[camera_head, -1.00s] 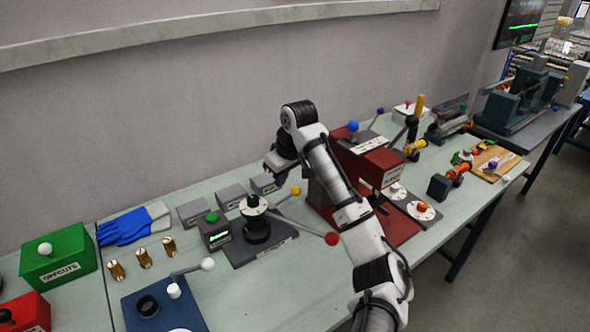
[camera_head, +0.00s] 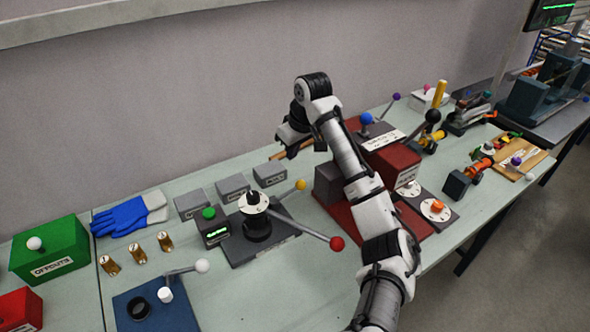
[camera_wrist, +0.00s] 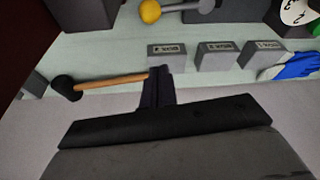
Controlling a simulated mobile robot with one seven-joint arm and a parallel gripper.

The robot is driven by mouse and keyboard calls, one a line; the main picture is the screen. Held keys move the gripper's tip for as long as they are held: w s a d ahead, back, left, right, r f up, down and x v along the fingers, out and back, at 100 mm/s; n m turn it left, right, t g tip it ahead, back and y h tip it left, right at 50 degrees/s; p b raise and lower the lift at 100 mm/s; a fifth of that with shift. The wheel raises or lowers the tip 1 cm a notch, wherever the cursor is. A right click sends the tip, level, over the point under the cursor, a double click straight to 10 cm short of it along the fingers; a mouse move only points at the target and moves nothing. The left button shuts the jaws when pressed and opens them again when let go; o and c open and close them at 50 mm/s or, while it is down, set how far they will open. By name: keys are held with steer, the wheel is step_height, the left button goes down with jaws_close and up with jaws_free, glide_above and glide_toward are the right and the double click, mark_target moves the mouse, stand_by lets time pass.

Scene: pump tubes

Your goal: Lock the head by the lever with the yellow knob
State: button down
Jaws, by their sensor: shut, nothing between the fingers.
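The yellow knob (camera_head: 300,185) sits on the end of a short lever at the right rear of a dark device, the head (camera_head: 257,215), which has a black post and a white dial on top. A longer lever with a red knob (camera_head: 337,243) reaches out to the front right. In the wrist view the yellow knob (camera_wrist: 150,11) shows at the top, with its grey lever running right. My gripper (camera_wrist: 159,72) is shut and empty, apart from the knob. In the head view it hangs above the back of the bench, behind the yellow knob, its fingertips hard to make out.
Grey labelled blocks (camera_head: 233,186) stand in a row behind the head. A wooden-handled mallet (camera_wrist: 110,83) lies near my fingers. A red machine (camera_head: 388,165) stands to the right. Blue gloves (camera_head: 125,222) and brass fittings (camera_head: 137,251) lie to the left.

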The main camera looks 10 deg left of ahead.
mark_target(288, 194)
steer(key=b+x, duration=0.6)
steer(key=x, duration=0.4)
steer(key=shift+d, duration=0.1)
steer(key=shift+d+f+b, duration=0.15)
steer(key=shift+d+b, duration=0.1)
steer(key=shift+b, duration=0.05)
steer(key=shift+s+d+r+b, duration=0.2)
steer(key=shift+s+d+r, duration=0.1)
steer(key=shift+s+d, duration=0.3)
steer(key=shift+s+d+r+b, duration=0.25)
steer(key=shift+s+d, duration=0.2)
steer(key=shift+d, duration=0.25)
steer(key=shift+d, duration=0.1)
